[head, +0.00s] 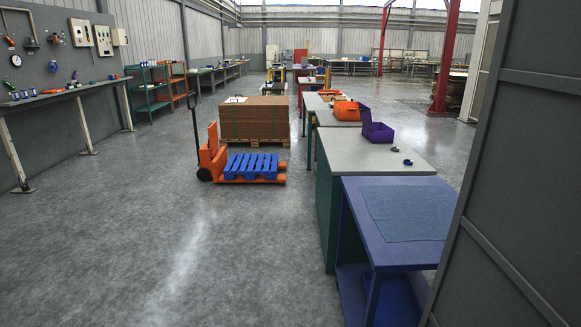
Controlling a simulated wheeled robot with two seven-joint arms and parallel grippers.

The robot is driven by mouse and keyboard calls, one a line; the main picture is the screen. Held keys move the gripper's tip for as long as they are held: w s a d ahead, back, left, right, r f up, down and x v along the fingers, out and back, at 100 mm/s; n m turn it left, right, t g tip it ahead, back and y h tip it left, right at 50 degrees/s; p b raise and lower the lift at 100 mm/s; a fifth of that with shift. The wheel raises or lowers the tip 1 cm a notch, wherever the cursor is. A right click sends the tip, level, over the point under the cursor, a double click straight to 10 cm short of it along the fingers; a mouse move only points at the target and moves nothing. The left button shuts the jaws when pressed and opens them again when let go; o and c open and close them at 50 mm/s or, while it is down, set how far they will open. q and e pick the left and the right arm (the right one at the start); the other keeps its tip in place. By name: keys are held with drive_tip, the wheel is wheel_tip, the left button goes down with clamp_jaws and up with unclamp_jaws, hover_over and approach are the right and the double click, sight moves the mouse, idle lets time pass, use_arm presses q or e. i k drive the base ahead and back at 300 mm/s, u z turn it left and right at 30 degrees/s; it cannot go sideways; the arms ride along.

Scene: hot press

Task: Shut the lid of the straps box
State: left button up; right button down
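A purple box (379,133) stands on the grey-topped bench (350,152) at right of centre, with its lid (364,116) raised on its left side. An orange box (346,111) sits behind it on a farther bench; its lid position is too small to tell. I cannot read which box is the straps box. Two small dark items (401,155) lie on the bench in front of the purple box. Neither of my grippers is in view.
A blue table (365,215) with a blue-grey mat stands at the near end of the bench row. A dark panel (525,150) fills the right side. An orange pallet jack (212,158) with a blue pallet (252,166) stands left of the benches. Open floor (150,230) lies at left.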

sight(365, 113)
drive_tip(key=i, duration=3.55)
drive_tip(key=z, duration=0.45)
drive_tip(key=k, duration=1)
drive_tip(key=u, duration=0.9)
drive_tip(key=i, duration=2)
drive_tip(key=z, duration=1.1)
drive_tip(key=i, duration=1.4)
drive_tip(key=z, duration=1.25)
